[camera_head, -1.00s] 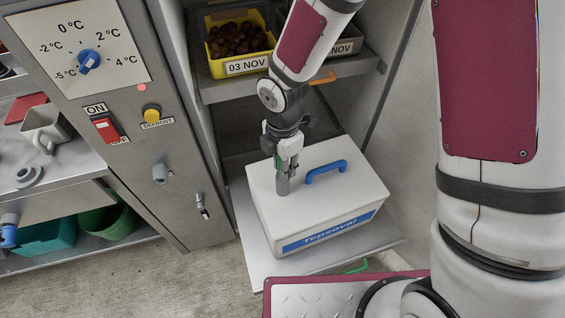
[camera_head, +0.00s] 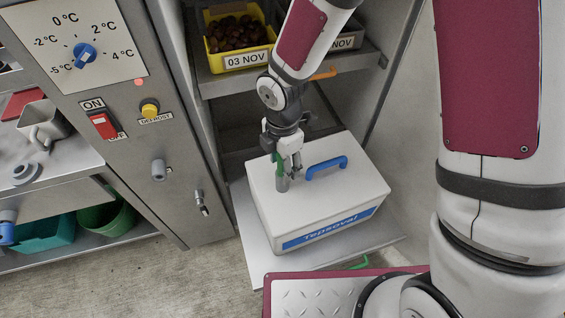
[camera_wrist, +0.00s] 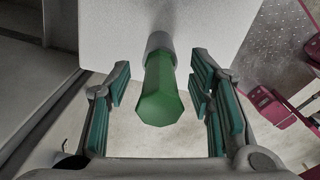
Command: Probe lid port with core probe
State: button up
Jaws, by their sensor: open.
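A white lidded box (camera_head: 345,195) with a blue lid handle (camera_head: 326,168) and a blue "Tepsoval" label stands on a low metal shelf. The core probe stands upright at the lid's left part. Its green handle (camera_wrist: 160,95) shows in the wrist view, with a grey collar (camera_wrist: 159,42) at its far end against the lid. I cannot tell whether this collar belongs to the probe or to the port. The probe's tip and the port opening are hidden. My gripper (camera_head: 284,166) is open around the green handle, with gaps on both sides in the wrist view.
A yellow crate (camera_head: 262,58) of chestnuts labelled "03 NOV" sits on the shelf above, beside another crate. A control panel (camera_head: 90,90) with dial and switches stands left. The floor in front is bare.

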notch_tip(320, 180, up, 12)
jog(key=shift+f, duration=0.15)
dwell(0.7)
jog(key=s+d+r+m+t+h, duration=0.15)
jog(key=s+d+r+m, duration=0.25)
jog(key=d+r+m, duration=0.75)
jog(key=s+d+r+m+t, duration=0.1)
jog(key=s+d+r+m, duration=0.2)
jog(key=s+m, duration=0.3)
jog(key=s+d+r+m+t+y, duration=0.1)
jog(key=s+d+r+m+t, duration=0.1)
jog(key=m, duration=0.5)
jog(key=s+d+r, duration=0.1)
jog(key=s+d, duration=0.1)
jog(key=s, duration=0.1)
jog(key=shift+s, duration=0.4)
jog(key=shift+r+y, duration=0.15)
jog(key=shift+y, duration=0.1)
jog(key=shift+c, duration=0.5)
